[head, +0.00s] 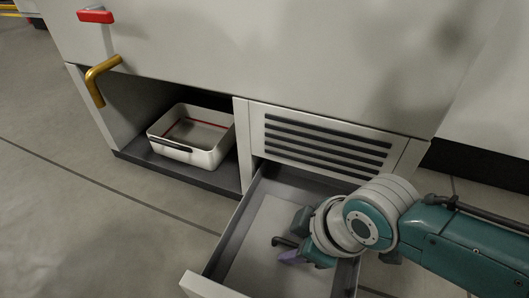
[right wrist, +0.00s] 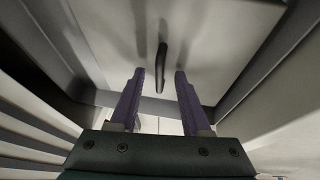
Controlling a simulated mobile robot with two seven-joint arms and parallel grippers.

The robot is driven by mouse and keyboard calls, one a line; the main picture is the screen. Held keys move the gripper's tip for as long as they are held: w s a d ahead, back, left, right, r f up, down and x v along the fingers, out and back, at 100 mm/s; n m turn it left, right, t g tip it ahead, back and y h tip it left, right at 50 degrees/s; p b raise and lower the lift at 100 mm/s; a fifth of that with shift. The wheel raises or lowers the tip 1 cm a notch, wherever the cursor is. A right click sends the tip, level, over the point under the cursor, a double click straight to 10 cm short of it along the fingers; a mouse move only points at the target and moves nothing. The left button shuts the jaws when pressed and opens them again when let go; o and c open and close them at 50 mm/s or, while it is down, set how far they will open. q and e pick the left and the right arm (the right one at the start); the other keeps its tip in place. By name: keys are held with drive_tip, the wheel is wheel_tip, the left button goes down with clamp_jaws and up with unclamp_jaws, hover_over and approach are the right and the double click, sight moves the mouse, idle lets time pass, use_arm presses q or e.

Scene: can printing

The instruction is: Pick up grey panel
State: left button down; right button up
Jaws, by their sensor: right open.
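A flat light grey panel (head: 262,240) lies in the open drawer (head: 222,235) at the bottom of the machine. A thin dark handle (head: 285,242) stands up from it. My right gripper (head: 288,256) is over the drawer, its purple fingers pointing down toward the panel. In the right wrist view, my right gripper (right wrist: 159,78) is open and empty. The dark handle (right wrist: 161,66) shows just ahead of the gap between the fingers, with the grey panel (right wrist: 205,40) behind it. I cannot tell any contact. My wrist hides part of the drawer's right side. My left gripper is not in view.
A white bin (head: 195,155) with a red line inside stands in the open compartment left of the drawer. A slatted vent (head: 325,145) is right behind the drawer. A yellow handle (head: 97,80) and a red handle (head: 96,16) stick out from the machine. The floor (head: 90,220) at left is clear.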

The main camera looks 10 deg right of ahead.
drive_tip(key=shift+d+r, duration=0.1)
drive_tip(key=shift+c, duration=0.4)
clamp_jaws()
